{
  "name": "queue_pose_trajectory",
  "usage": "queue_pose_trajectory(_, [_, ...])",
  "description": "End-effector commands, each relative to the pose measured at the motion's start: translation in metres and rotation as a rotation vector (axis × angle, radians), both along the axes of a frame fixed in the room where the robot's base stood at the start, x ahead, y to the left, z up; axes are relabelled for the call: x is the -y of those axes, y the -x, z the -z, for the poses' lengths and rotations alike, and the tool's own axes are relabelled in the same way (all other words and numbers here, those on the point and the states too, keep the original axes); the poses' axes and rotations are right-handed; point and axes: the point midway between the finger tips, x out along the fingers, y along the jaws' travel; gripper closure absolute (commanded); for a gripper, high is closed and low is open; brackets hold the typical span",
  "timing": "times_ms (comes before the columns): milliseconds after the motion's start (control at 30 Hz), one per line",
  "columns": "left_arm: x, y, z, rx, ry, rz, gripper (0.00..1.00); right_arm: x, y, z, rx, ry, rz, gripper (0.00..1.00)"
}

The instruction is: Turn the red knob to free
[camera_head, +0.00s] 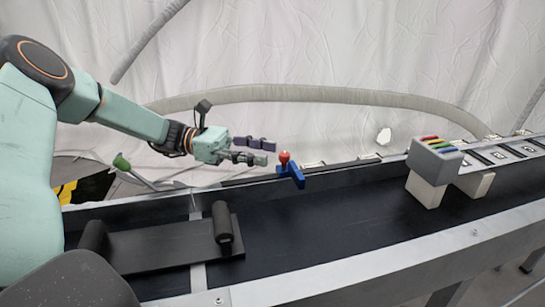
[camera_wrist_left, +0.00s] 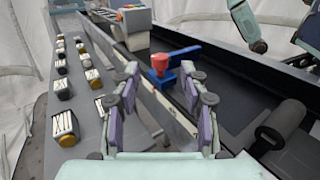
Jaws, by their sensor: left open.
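The red knob (camera_head: 284,157) sits on top of a blue T-shaped piece (camera_head: 291,174) at the far wall of the black trough. In the left wrist view the red knob (camera_wrist_left: 159,63) and the blue piece (camera_wrist_left: 182,54) lie ahead, beyond the fingertips. My left gripper (camera_head: 267,151) is open, just left of the knob and apart from it in the head view. Its two spread fingers also show in the left wrist view (camera_wrist_left: 160,78), with nothing between them. My right gripper cannot be made out for certain; a pale green arm part shows at the upper right of the wrist view.
A grey box with coloured strips (camera_head: 434,158) stands on white blocks at the right. A dark plate with rollers (camera_head: 170,243) lies in the trough at the left.

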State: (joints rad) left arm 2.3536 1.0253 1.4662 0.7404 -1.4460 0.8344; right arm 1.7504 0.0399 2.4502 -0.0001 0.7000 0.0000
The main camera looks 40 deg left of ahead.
Motion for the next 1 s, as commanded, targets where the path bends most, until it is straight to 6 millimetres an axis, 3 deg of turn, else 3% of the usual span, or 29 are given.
queue_pose_trajectory(200, [0.024, -0.007, 0.001, 0.001, -0.001, 0.001, 0.56, 0.0, 0.0, 0.007, 0.0, 0.0, 0.0, 1.0])
queue_pose_trajectory(567, [0.03, -0.009, 0.0, 0.001, 0.0, -0.001, 0.56, 0.0, 0.0, 0.008, 0.0, 0.0, 0.0, 1.0])
queue_pose_trajectory(1000, [0.03, -0.009, 0.0, 0.001, 0.0, -0.001, 0.93, 0.0, 0.0, 0.008, 0.0, 0.0, 0.0, 1.0])
